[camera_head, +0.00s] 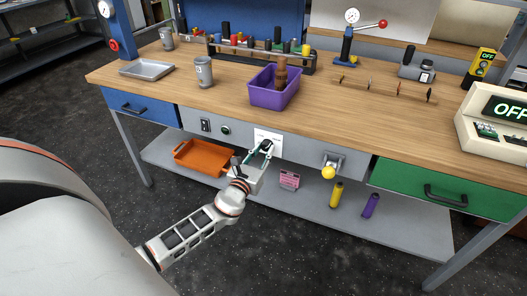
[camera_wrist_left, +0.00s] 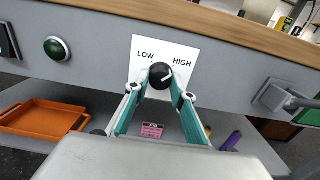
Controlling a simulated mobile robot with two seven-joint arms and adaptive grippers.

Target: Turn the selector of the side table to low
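The selector (camera_wrist_left: 160,76) is a round black knob on a white plate (camera_wrist_left: 140,47) marked LOW at left and HIGH at right. Its white pointer line slants up and right, toward HIGH. In the head view the plate (camera_head: 268,135) is on the grey front panel of the table. My left gripper (camera_wrist_left: 161,82) has its teal fingers on both sides of the knob, and the tips appear to touch it. In the head view the left gripper (camera_head: 265,148) partly hides the knob. My right gripper is not in view.
A green button (camera_wrist_left: 57,48) and a black switch (camera_head: 205,125) sit left of the plate. A yellow-knobbed lever (camera_head: 329,171) juts out at right. An orange tray (camera_head: 203,158) is on the lower shelf. A purple bin (camera_head: 272,94) stands on the tabletop above.

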